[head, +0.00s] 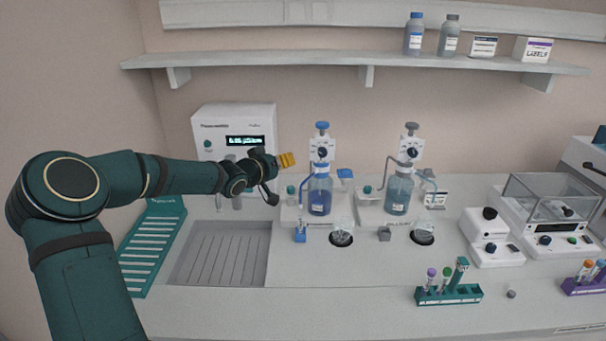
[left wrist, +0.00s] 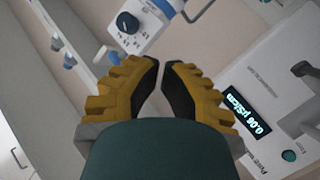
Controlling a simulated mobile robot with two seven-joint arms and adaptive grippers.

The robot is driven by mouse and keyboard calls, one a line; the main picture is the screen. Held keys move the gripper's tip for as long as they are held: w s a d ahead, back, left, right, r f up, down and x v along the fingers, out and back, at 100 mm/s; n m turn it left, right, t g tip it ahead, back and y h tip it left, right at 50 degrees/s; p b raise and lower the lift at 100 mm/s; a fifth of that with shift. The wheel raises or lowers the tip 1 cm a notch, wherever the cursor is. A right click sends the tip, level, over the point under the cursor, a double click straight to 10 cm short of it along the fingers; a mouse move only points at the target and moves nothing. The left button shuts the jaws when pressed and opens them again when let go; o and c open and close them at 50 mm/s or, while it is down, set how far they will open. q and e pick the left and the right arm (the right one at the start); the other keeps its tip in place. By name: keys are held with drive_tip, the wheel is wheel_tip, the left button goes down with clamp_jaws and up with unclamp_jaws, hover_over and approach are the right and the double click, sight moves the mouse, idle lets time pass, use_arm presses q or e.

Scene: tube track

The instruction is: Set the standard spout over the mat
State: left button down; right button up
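A dispenser bottle with blue liquid (head: 320,195) and a blue top stands at mid-bench. A second dispenser bottle with a grey top (head: 398,192) stands to its right, with a bent grey spout tube (head: 388,166) beside it. I cannot read which is the standard. A beaker stands on a dark round mat (head: 341,241) in front of the blue one; another stands on a dark mat (head: 422,240) in front of the grey one. My left gripper (head: 287,160) is left of the blue dispenser, empty, its fingertips nearly together; the left wrist view shows them (left wrist: 161,64). My right gripper is not in view.
A water unit with a lit display (head: 245,141) stands behind my left arm. A ribbed drain tray (head: 272,245) and a teal rack (head: 137,250) lie at left. A tube rack (head: 448,294) is in front. A balance (head: 545,240) stands at right.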

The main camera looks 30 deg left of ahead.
use_arm(q)
drive_tip(key=w+d+f+b, duration=0.2)
drive_tip(key=w+f+b, duration=0.1)
drive_tip(key=w+f, duration=0.1)
drive_tip(key=shift+w+d+f, duration=0.2)
drive_tip(key=shift+w+d, duration=0.2)
drive_tip(key=shift+w, duration=0.2)
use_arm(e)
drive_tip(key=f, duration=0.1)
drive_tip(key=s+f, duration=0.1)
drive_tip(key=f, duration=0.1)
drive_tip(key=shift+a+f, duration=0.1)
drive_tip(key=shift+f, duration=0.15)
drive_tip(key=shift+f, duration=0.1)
use_arm(q)
drive_tip(key=shift+d+n+y+b, duration=0.3)
drive_tip(key=shift+d+y+b, duration=0.1)
drive_tip(key=shift+b, duration=0.25)
drive_tip(key=shift+a, duration=0.15)
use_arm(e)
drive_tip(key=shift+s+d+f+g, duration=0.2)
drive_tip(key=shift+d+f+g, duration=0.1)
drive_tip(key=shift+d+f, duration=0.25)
